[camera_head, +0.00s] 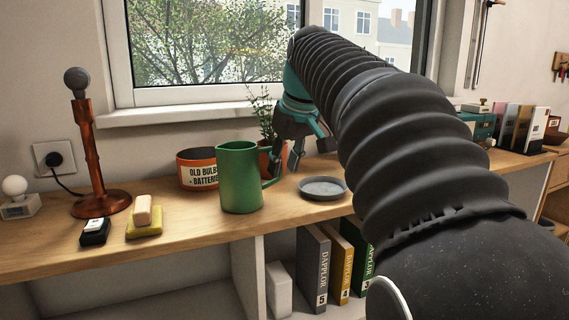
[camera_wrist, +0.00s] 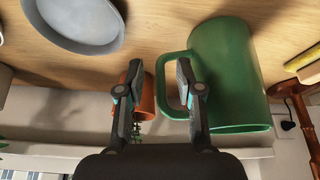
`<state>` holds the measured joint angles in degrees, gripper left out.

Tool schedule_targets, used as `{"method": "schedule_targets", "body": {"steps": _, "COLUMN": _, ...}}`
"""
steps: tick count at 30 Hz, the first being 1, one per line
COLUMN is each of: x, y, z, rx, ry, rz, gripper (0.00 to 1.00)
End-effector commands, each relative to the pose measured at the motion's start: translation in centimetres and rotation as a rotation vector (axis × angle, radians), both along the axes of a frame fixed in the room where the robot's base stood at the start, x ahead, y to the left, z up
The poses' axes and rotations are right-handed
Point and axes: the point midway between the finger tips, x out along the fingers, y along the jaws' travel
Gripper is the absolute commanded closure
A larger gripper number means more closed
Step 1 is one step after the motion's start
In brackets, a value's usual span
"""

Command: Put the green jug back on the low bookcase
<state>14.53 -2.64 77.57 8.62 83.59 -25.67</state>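The green jug (camera_head: 240,178) stands upright on the wooden top of the low bookcase (camera_head: 180,235), its handle pointing right. My gripper (camera_head: 287,160) is at the handle side of the jug, pointing down. In the wrist view the jug (camera_wrist: 228,75) is at the right, and my gripper (camera_wrist: 160,85) has its two fingers well apart. The handle shows between the fingers, with the right finger overlapping the handle's opening. I cannot tell whether that finger touches the handle. The fingers are not closed on anything.
An orange-rimmed tin (camera_head: 197,168) and a potted plant (camera_head: 263,128) stand behind the jug. A grey dish (camera_head: 323,188) lies to its right.

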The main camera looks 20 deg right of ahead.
Motion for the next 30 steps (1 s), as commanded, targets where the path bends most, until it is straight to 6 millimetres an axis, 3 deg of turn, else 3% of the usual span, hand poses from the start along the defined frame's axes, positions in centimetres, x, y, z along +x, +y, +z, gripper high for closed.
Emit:
{"method": "schedule_targets", "body": {"steps": 16, "x": -3.6, "y": -0.5, "z": 8.9, "rx": 0.0, "ry": -0.003, "rz": 0.0, "gripper": 0.64}}
{"method": "schedule_targets", "body": {"steps": 22, "x": -4.4, "y": -0.6, "z": 10.5, "rx": 0.0, "ry": -0.001, "rz": 0.0, "gripper": 0.64}}
{"method": "schedule_targets", "body": {"steps": 30, "x": -4.9, "y": -0.3, "z": 10.4, "rx": 0.001, "ry": -0.001, "rz": -0.005, "gripper": 0.64}}
